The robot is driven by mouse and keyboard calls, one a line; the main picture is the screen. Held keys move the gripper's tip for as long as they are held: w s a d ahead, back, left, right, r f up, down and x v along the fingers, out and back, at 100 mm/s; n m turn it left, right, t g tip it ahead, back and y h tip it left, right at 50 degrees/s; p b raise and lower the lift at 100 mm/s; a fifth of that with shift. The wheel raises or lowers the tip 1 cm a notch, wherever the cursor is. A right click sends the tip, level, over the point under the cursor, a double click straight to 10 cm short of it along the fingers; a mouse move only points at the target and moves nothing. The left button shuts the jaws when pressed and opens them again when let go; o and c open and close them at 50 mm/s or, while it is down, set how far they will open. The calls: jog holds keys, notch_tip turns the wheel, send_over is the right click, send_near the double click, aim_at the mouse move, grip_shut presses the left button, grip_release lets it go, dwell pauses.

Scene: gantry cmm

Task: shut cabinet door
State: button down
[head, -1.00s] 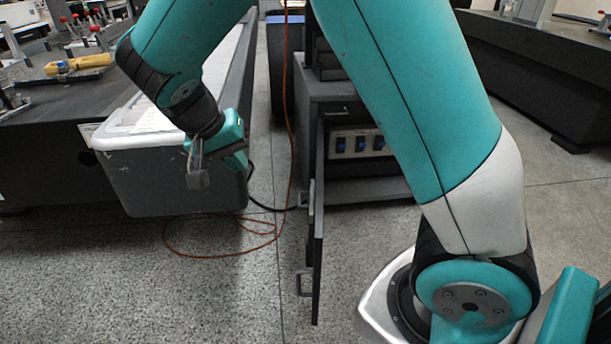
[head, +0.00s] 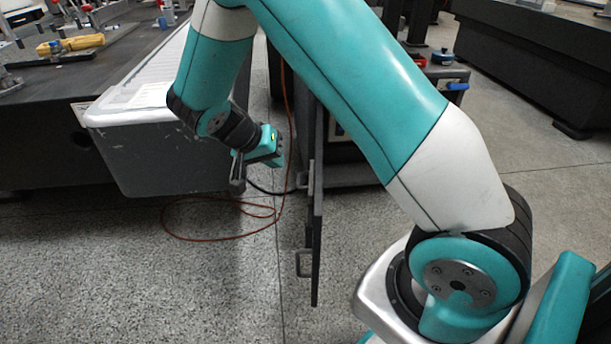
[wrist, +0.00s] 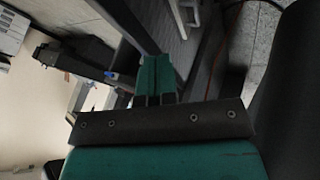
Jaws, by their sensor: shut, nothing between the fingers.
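The cabinet door (head: 317,235) is a dark panel standing open, seen nearly edge-on in the head view, with a metal handle (head: 303,263) on its left face. The cabinet (head: 362,172) stands behind it and is mostly hidden by my arm. My gripper (head: 237,186) is shut and empty, pointing down to the left of the door and apart from it in the picture. In the wrist view my gripper (wrist: 155,90) shows at the centre, with nothing held.
An orange cable (head: 215,232) loops on the floor below. A dark bench (head: 60,80) is at the left and a dark table (head: 540,60) at the back right.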

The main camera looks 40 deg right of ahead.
jog(key=s+d+f+b, duration=0.2)
jog(key=s+d+f, duration=0.1)
jog(key=d, duration=0.3)
jog(key=shift+d+f+b, duration=0.25)
jog(key=shift+f+b, duration=0.1)
jog(key=shift+f, duration=0.55)
jog(key=shift+s, duration=0.1)
